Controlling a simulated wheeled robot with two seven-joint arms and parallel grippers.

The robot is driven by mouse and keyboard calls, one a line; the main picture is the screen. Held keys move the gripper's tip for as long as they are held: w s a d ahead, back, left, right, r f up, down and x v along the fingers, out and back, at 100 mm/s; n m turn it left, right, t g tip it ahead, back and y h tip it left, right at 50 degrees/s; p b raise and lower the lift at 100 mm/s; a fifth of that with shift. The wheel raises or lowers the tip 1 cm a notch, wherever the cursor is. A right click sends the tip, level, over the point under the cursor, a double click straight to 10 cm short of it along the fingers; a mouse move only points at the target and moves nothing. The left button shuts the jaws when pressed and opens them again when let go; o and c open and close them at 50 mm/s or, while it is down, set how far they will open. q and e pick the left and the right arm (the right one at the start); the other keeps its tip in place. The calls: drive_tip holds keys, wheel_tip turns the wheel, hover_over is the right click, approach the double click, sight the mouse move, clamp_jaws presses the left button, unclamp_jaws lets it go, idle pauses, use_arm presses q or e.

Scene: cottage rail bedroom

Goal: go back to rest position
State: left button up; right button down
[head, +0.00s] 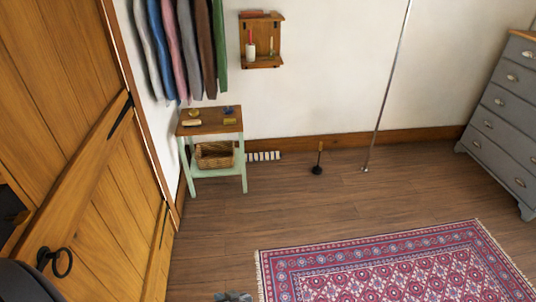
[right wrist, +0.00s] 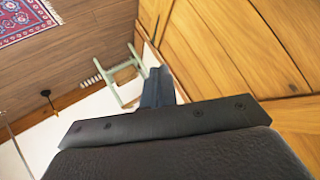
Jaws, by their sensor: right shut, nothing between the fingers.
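My right gripper (head: 232,296) barely shows at the bottom edge of the head view, over the floor left of the rug. In the right wrist view its dark fingers (right wrist: 158,88) are together with nothing held, and a wooden door fills the space behind and to the right. My left gripper cannot be made out. A dark grey rounded shape at the bottom left corner of the head view looks like part of my own body.
The wooden door (head: 105,235) with a black ring handle (head: 55,262) stands at left. A small green-legged table (head: 211,122) holds a basket (head: 214,155). A plunger (head: 318,160), thin pole (head: 381,100), grey dresser (head: 503,120) and red rug (head: 390,265) are beyond. Bare floor lies between.

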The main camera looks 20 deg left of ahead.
drive_tip(key=w+d+f+m+h+b, duration=0.1)
drive_tip(key=w+d+f+m+h, duration=0.2)
drive_tip(key=d+f, duration=1.15)
drive_tip(key=w+d+f+h, duration=0.3)
drive_tip(key=d+f+h, duration=0.1)
drive_tip(key=d+f, duration=1.05)
drive_tip(key=s+d+f+m+g+h, duration=0.1)
drive_tip(key=s+d+f, duration=0.3)
drive_tip(key=d, duration=0.4)
drive_tip(key=s+d+f+m+h, duration=0.1)
drive_tip(key=s+d+f, duration=0.3)
drive_tip(key=d, duration=0.5)
use_arm(q)
drive_tip(key=shift+s+d+r+b, duration=0.2)
drive_tip(key=shift+d+r+b, duration=0.45)
drive_tip(key=shift+b, duration=0.05)
use_arm(e)
drive_tip(key=s+d+f+m+g, duration=0.1)
drive_tip(key=s+d+f, duration=0.2)
drive_tip(key=s, duration=0.6)
drive_tip(key=shift+s+d+h, duration=0.2)
drive_tip(key=shift+h, duration=0.1)
